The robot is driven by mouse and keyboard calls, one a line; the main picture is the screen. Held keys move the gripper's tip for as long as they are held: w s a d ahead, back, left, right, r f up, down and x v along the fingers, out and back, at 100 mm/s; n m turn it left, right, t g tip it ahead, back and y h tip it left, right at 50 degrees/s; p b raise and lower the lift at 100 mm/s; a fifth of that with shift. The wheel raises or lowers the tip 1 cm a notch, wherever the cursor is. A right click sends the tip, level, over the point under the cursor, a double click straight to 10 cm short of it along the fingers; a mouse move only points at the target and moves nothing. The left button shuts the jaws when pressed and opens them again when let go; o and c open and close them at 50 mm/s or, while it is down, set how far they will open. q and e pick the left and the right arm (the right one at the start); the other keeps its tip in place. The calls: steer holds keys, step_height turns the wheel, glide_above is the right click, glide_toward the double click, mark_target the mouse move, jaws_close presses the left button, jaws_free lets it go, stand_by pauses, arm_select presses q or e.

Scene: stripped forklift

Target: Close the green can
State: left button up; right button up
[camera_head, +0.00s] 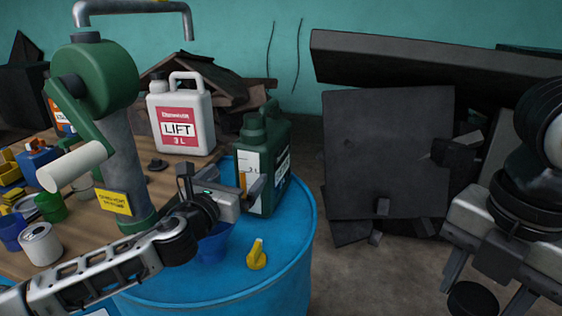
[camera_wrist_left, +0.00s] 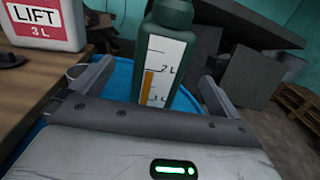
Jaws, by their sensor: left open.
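The green can (camera_head: 277,165) stands upright on the blue barrel (camera_head: 297,255); its pale level strip also shows in the left wrist view (camera_wrist_left: 165,60). My left gripper (camera_head: 224,184) is open at the can's near side. In the left wrist view the two fingers (camera_wrist_left: 158,82) stand apart with the can's body ahead between them; contact is unclear. A yellow cap-like piece (camera_head: 257,256) lies on the barrel top in front of the can. My right gripper (camera_head: 488,286) hangs at the right with its fingers apart.
A white LIFT jug (camera_head: 182,121) stands on the wooden table (camera_head: 165,186) left of the can. A green hand pump (camera_head: 106,79) and a blue funnel-like piece (camera_head: 214,244) are near my left arm. A dark round piece (camera_head: 472,299) is by my right gripper. Dark panels (camera_head: 388,150) stand behind.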

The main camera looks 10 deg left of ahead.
mark_target(247, 163)
arm_select(q)
steer(key=shift+w+d, duration=0.25)
steer(key=shift+w, duration=1.5)
steer(key=shift+w+d, duration=0.2)
steer(key=shift+w, duration=1.5)
arm_select(e)
steer(key=shift+r, duration=0.2)
arm_select(q)
steer(key=shift+w, duration=0.25)
arm_select(e)
steer(key=shift+w+p, duration=0.1)
steer(key=shift+p, duration=0.2)
arm_select(q)
steer(key=w, duration=0.2)
steer(key=w+d, duration=0.1)
steer(key=w, duration=0.1)
steer(key=shift+w, duration=0.3)
